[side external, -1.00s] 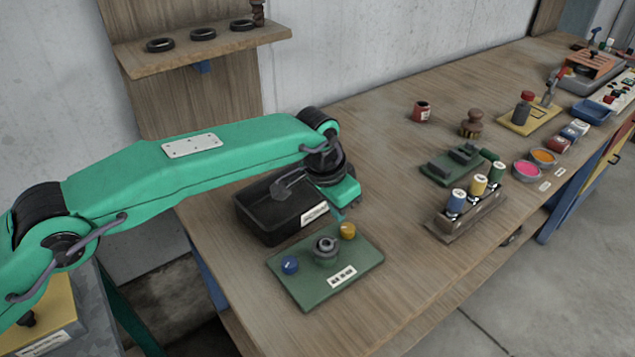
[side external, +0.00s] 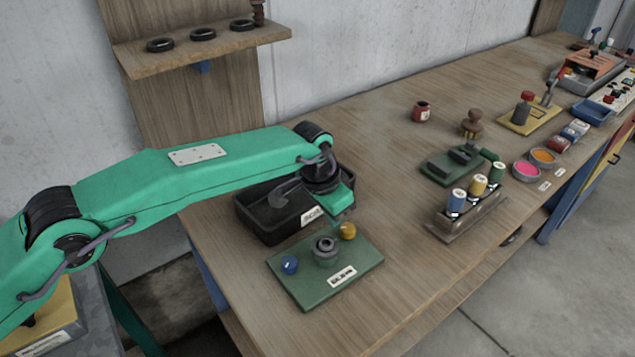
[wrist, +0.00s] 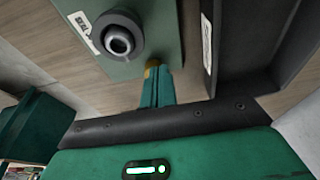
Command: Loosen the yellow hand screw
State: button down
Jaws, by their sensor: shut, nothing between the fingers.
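The yellow hand screw (side external: 347,231) stands at the back right corner of a green plate (side external: 310,294). A round grey fitting (side external: 325,248) and a blue hand screw (side external: 289,265) are on the same plate. My gripper (side external: 340,217) points down just above and beside the yellow hand screw in the side external view. In the wrist view, my gripper's green fingers (wrist: 157,83) are together with nothing between them. A bit of the yellow hand screw (wrist: 152,65) shows at their tips; the fingers hide the rest. I cannot tell whether they touch it.
A black open box (side external: 262,229) stands right behind the plate, under my arm. A wooden rack (side external: 466,218) with coloured spools and a green block fixture (side external: 447,171) stand to the right. The tabletop right of the plate is clear.

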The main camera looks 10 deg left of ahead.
jog(key=shift+f, duration=1.6)
jog(key=shift+w+d, duration=0.1)
jog(key=shift+d, duration=0.1)
jog(key=shift+s+d, duration=0.35)
jog(key=shift+s, duration=0.2)
jog(key=shift+s+d, duration=0.25)
jog(key=shift+d, duration=0.25)
dwell(0.6)
jog(key=shift+s+a, duration=0.1)
jog(key=shift+s, duration=0.1)
jog(key=shift+s+a, duration=0.1)
jog(key=shift+s, duration=0.05)
jog(key=shift+r, duration=0.15)
jog(key=shift+r, duration=2.9)
jog(key=shift+a, duration=0.1)
